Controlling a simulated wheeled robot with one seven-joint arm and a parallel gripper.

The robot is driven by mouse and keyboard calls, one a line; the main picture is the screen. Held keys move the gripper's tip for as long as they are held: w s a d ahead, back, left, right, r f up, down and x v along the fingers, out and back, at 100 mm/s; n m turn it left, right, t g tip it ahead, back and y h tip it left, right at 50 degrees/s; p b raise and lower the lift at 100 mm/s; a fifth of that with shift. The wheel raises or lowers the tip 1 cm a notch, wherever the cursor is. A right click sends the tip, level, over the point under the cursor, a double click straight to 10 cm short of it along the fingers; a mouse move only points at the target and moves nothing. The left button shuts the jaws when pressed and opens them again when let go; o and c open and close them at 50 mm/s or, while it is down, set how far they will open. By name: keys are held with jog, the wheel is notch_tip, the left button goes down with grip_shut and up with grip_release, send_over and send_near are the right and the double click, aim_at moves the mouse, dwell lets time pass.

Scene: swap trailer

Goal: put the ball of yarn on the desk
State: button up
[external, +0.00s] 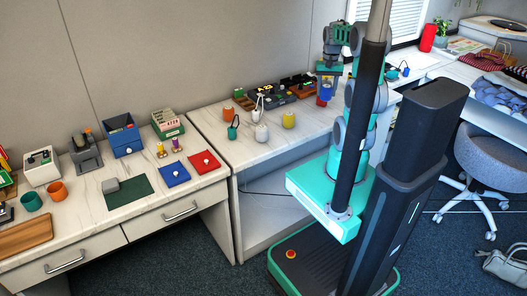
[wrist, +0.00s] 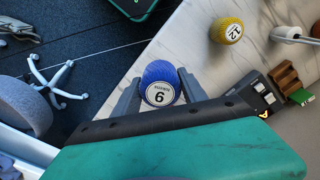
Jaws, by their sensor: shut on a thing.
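A blue ball of yarn (wrist: 158,72) with a round white label bearing a digit, 6 or 9, sits between the two grey fingers of my gripper (wrist: 157,90) in the wrist view. My gripper is shut on it. In the external view my gripper (external: 326,84) points down near the back of the middle desk (external: 262,150), with the blue ball (external: 326,93) small at its tips. A yellow ball of yarn (wrist: 226,31), labelled 12, lies on the pale marble-like top in the wrist view.
The middle desk holds a yellow item (external: 289,120), a white one (external: 261,132), an orange one (external: 229,114) and dark devices along the back. The left desk has a blue box (external: 122,136) and red and blue mats. A grey chair (external: 490,158) stands at right.

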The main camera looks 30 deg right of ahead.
jog(key=shift+a+r+m, duration=0.2)
jog(key=shift+m, duration=0.9)
jog(key=m, duration=0.2)
jog(key=shift+s+m, duration=0.2)
jog(key=shift+m, duration=0.2)
jog(key=w+d+f, duration=0.2)
jog(key=w+f, duration=0.1)
jog(key=w, duration=0.1)
jog(key=w+d+f+p, duration=0.1)
jog(key=w+d+f, duration=0.1)
jog(key=w+f, duration=0.1)
jog(key=w+d+f, duration=0.2)
jog(key=w+f, duration=0.1)
jog(key=w, duration=0.2)
jog(key=shift+w+f+p, duration=0.2)
jog(key=shift+f+p, duration=0.1)
jog(key=shift+f, duration=0.1)
jog(key=shift+w+f, duration=0.1)
jog(key=shift+f, duration=1.65)
jog(key=o, duration=1.5)
